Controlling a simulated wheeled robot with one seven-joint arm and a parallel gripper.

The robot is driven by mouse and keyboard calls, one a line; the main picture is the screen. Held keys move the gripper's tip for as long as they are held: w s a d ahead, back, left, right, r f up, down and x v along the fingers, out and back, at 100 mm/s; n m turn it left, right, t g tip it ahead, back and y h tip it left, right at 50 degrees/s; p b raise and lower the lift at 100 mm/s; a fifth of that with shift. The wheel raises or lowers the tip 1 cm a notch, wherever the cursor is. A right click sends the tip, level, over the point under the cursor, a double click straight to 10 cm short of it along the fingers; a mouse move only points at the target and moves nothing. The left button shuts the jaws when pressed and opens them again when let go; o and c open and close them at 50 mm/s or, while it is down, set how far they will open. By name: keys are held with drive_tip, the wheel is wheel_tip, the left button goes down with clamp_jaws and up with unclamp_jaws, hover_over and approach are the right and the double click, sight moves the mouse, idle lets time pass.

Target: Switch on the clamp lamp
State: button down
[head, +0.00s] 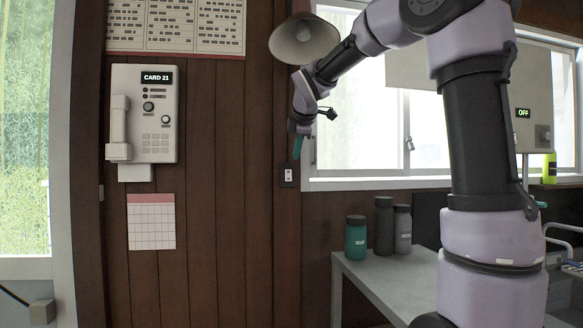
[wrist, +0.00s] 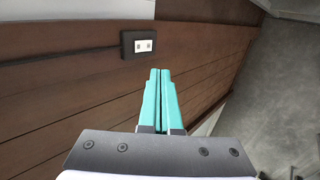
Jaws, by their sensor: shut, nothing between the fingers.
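The clamp lamp (head: 290,45) has a grey-beige cone shade, high on the wood wall beside the window; no clear glow shows, and its clamp and any switch of its own cannot be made out. My gripper (head: 298,150) hangs below the shade, its teal fingers shut and empty. In the wrist view my gripper (wrist: 159,73) points towards the wall, fingers together. A small dark wall plate with a white two-part insert (head: 288,175) sits just below the fingertips in the head view. The plate also shows ahead of the fingers in the wrist view (wrist: 138,44), apart from them.
A wall phone (head: 145,115) marked CARD 21 and a calendar (head: 151,222) hang at left. A grey box (head: 530,120) at right reads OFF. Canisters, including a teal one (head: 356,240), stand on the table (head: 385,275). The window sill (head: 390,183) juts beside the plate.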

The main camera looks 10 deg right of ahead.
sight(289, 178)
drive_tip(key=x, duration=0.4)
drive_tip(key=r+x, duration=0.1)
drive_tip(key=x, duration=0.3)
drive_tip(key=w+x, duration=0.1)
drive_tip(key=x, duration=0.3)
drive_tip(key=shift+w, duration=0.6)
drive_tip(key=shift+w+f, duration=0.1)
drive_tip(key=shift+w, duration=0.1)
